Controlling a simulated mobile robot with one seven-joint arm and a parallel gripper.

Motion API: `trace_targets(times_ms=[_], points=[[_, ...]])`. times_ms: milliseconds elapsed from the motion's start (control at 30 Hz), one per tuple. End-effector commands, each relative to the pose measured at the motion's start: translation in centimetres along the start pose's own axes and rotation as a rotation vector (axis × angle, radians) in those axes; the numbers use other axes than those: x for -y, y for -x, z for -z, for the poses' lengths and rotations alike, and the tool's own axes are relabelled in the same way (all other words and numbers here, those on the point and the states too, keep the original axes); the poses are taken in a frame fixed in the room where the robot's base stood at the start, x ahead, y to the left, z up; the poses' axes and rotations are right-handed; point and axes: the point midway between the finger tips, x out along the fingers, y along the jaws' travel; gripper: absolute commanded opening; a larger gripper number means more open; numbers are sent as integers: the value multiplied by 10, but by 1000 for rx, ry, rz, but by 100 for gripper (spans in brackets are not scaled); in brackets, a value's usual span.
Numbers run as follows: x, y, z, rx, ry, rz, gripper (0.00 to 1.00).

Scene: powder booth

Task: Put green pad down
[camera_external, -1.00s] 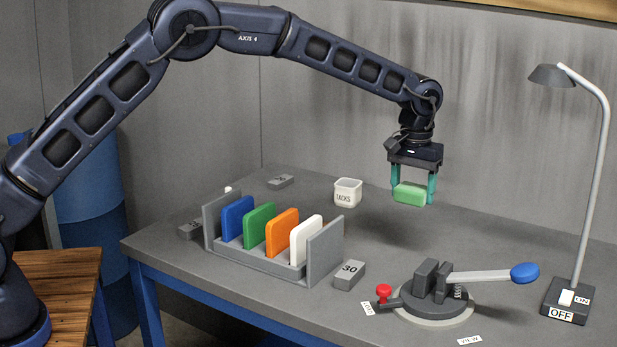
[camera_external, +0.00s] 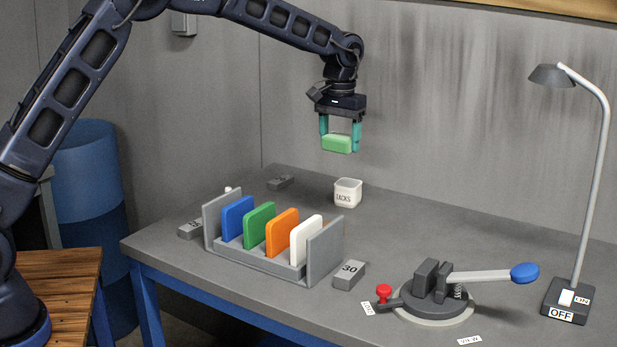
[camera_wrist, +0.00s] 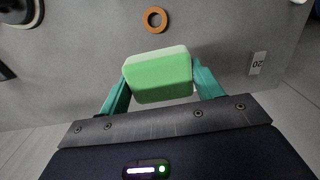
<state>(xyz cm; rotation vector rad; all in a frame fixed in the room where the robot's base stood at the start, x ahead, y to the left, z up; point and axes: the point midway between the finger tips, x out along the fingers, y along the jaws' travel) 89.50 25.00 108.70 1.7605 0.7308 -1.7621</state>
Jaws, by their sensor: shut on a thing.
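The light green pad (camera_external: 337,144) is a small rounded block held between the two teal fingers of my gripper (camera_external: 340,136). In the external view it hangs in the air above the back of the grey table, above and a little left of the white TACKS cup. In the wrist view the pad (camera_wrist: 158,75) fills the space between the fingers of my gripper (camera_wrist: 160,85), which is shut on it. Bare table shows around it there.
A white TACKS cup (camera_external: 348,193) stands on the table (camera_external: 420,225). A rack (camera_external: 325,252) holds blue, green, orange and white plates. A clamp (camera_external: 435,300) and a lamp (camera_external: 602,160) stand at the right. An orange ring (camera_wrist: 155,19) lies on the surface in the wrist view.

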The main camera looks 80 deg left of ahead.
Motion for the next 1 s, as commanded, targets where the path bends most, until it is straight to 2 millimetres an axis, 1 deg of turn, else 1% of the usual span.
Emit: trace_targets(times_ms=[33, 100, 167, 200, 300, 400, 500, 600, 667, 767, 867, 1000], points=[[26, 1, 0, -1, 7, 0, 43], [57, 1, -2, 1, 7, 0, 43], [83, 1, -4, 0, 7, 0, 43], [100, 1, -6, -1, 8, -1, 43], [139, 0, -13, 1, 6, -1, 43], [171, 0, -21, 0, 6, -2, 43], [194, -1, -27, 1, 4, -3, 43], [209, -2, -32, 0, 2, -3, 43], [213, -4, -34, 0, 2, -3, 43], [216, -14, -35, 3, 2, -3, 43], [217, -33, -35, 5, 2, -2, 43], [217, -64, -35, 4, 2, -2, 43]])
